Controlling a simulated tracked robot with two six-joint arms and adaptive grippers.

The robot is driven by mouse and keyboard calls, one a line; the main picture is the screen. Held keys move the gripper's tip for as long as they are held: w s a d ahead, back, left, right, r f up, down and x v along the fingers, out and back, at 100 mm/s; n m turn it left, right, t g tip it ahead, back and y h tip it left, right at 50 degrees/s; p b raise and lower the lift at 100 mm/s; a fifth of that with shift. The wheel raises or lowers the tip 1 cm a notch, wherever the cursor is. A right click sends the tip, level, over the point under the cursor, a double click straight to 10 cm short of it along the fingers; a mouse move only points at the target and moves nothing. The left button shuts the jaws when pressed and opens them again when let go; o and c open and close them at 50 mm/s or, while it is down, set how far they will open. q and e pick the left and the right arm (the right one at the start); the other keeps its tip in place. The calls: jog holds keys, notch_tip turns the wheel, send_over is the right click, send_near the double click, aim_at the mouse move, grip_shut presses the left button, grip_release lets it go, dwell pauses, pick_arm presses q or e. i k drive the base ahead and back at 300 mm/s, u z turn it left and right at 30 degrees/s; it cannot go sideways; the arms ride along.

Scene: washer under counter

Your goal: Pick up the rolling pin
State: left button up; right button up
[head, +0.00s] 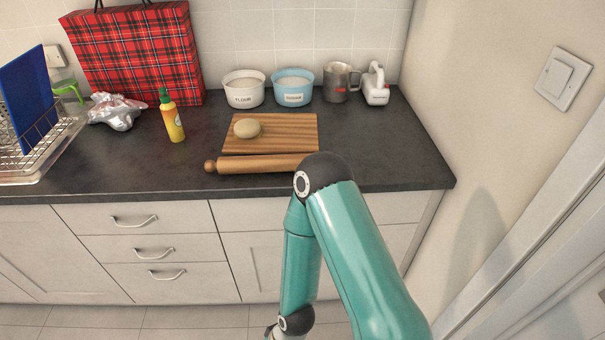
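The wooden rolling pin (258,164) lies on the dark counter, along the front edge of a striped wooden board (270,146). Its left handle shows; its right end is hidden behind my teal arm, whose elbow stands in front of the counter. That arm comes in from the lower right and bends down toward the floor. A small dark part shows at the bottom edge, but no gripper fingers can be made out. My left arm and gripper are not in view.
Dough (247,128) rests on the board. Behind stand a white bowl (244,97), a blue bowl (293,97), a metal cup (338,95) and a white appliance (375,94). A yellow bottle (173,122), foil (117,112), red plaid bag (135,55) and dish rack (45,140) are left.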

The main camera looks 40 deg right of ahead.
aim_at(275, 164)
jog(key=z, duration=0.2)
jog(key=k, duration=0.3)
jog(key=z, duration=0.55)
jog(key=i, duration=1)
jog(key=z, duration=0.05)
